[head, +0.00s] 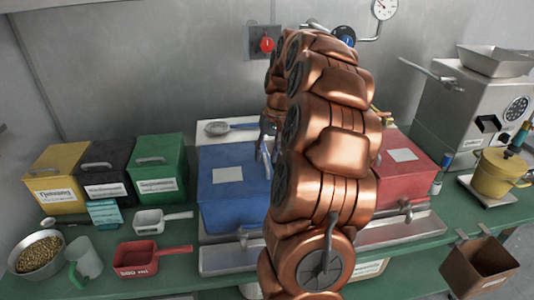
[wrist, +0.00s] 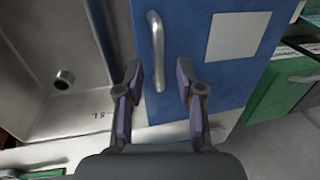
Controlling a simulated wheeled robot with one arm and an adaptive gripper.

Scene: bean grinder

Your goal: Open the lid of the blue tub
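The blue tub (head: 230,190) stands at the middle of the green bench in the head view, with its lid shut. The lid (wrist: 185,35) has a white label (wrist: 237,36) and a metal bar handle (wrist: 156,50) in the wrist view. My gripper (wrist: 160,84) is open and empty above the lid. The handle's near end shows between its two fingertips, closer to the left one. I cannot tell how high the fingers are above the lid. In the head view my arm hides part of the tub's right side and most of the gripper.
A red tub (head: 404,160) stands right of my arm. Green (head: 160,165), black (head: 105,172) and yellow (head: 58,180) bins are to the left. A red scoop (head: 138,257), white scoop (head: 150,222), cup (head: 88,260) and bean bowl (head: 38,255) lie in front. A metal machine (head: 465,110) stands at right.

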